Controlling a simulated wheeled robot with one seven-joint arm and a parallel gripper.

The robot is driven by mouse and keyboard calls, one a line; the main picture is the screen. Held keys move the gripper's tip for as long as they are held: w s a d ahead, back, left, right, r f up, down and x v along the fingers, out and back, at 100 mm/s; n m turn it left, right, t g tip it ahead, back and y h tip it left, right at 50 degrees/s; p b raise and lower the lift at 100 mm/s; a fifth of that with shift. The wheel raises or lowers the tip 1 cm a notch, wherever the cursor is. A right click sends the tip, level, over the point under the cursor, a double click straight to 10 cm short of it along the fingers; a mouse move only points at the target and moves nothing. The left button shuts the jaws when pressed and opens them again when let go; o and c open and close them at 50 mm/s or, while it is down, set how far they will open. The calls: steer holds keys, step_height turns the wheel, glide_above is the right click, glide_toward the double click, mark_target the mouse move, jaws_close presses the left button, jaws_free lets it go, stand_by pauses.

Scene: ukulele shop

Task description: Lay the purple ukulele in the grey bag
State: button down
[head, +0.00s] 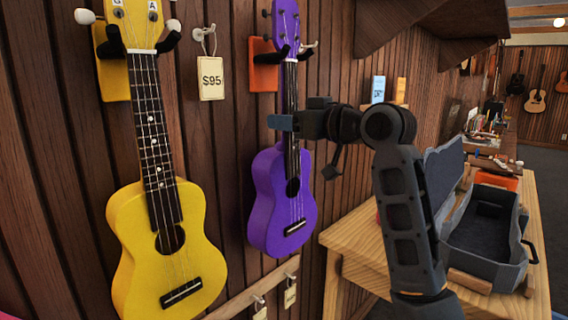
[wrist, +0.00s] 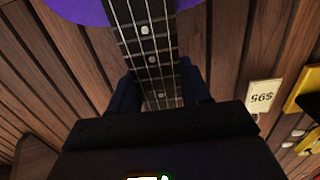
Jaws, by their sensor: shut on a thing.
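The purple ukulele (head: 281,205) hangs upright on the wall, its neck resting in a dark hook on an orange block (head: 263,64). My gripper (head: 283,123) is at the ukulele's neck, below the hook. In the wrist view, my gripper (wrist: 160,95) has its fingers on either side of the fretboard (wrist: 150,42), shut on the neck, with the purple body (wrist: 82,10) at the top edge. The grey bag (head: 492,240) lies open on a wooden table at the right, with its lid raised at its left side. Its dark inside looks empty.
A yellow ukulele (head: 135,215) hangs at the left of the purple one. A $95 tag (head: 211,78) hangs between them, and it also shows in the wrist view (wrist: 263,95). The wooden table (head: 352,235) has an orange thing (head: 497,180) behind the bag. A low wooden rail (head: 250,293) with tags runs below.

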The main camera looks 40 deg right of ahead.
steer(key=shift+r+p, duration=1.05)
steer(key=shift+r, duration=0.35)
steer(key=shift+s, duration=0.1)
steer(key=shift+s, duration=2.4)
steer(key=shift+s+d, duration=0.1)
steer(key=shift+s+d+p, duration=0.1)
steer(key=shift+s+p, duration=0.5)
steer(key=shift+s, duration=2.3)
